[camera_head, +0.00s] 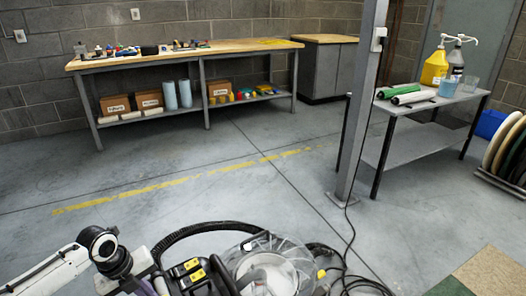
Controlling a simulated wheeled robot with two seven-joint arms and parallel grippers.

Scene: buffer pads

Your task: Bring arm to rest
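My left arm comes in from the lower left, with a white link and a dark round joint. It ends beside a floor machine (272,268) at the bottom centre. The machine has a clear round housing, a black ribbed hose and black parts with yellow marks. The far end of the arm merges with these dark parts and the bottom edge, so I cannot make out the fingers of my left gripper or whether it holds anything. My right arm and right gripper are not in view.
A wood-topped workbench (165,62) stands at the back left. A grey side table (425,118) with bottles and rolls is at the right, by a metal post (362,110). Round pads (502,142) stand in a rack at the right edge. A cable (350,238) crosses the floor; the middle is clear.

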